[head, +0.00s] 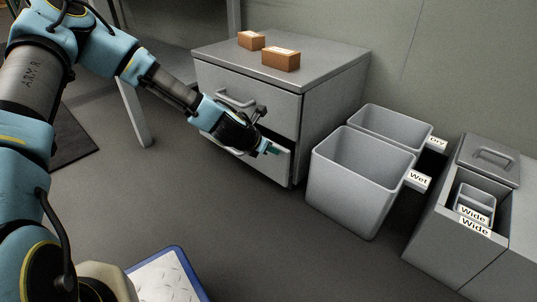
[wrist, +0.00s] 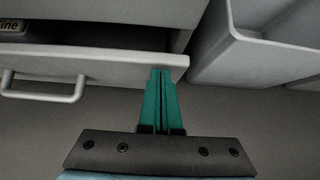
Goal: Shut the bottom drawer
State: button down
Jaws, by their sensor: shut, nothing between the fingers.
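The grey cabinet (head: 330,103) has two drawers. Its bottom drawer (head: 275,164) stands out a little from the body, and its front also shows in the wrist view (wrist: 120,65). The top drawer (head: 278,107) looks flush. My gripper (head: 272,150) is in front of the bottom drawer, near the right end of its front. In the wrist view its green fingers (wrist: 164,72) are together and empty, with the tips at the drawer front's right end. I cannot tell whether they touch it. The bottom drawer's handle (wrist: 75,90) is left of the fingers; my arm partly hides it in the head view.
Two brown boxes (head: 281,59) sit on the cabinet top. Right of the cabinet stand a bin labelled Wet (head: 350,190) and one labelled Dry (head: 385,125). Farther right is a grey container (head: 435,235) labelled Wide. A blue-edged platform (head: 180,255) lies in front; the floor between is clear.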

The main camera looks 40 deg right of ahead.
aim_at(281, 146)
jog(key=shift+w+d+r+p, duration=0.15)
jog(key=shift+d+p, duration=0.15)
jog(key=shift+d, duration=0.45)
jog(key=shift+w+d+f+p, duration=0.15)
jog(key=shift+d+p, duration=0.15)
jog(key=shift+d, duration=0.45)
jog(key=shift+w+d+r+p, duration=0.15)
jog(key=shift+d+p, duration=0.15)
jog(key=shift+d, duration=0.45)
jog(key=shift+a, duration=0.1)
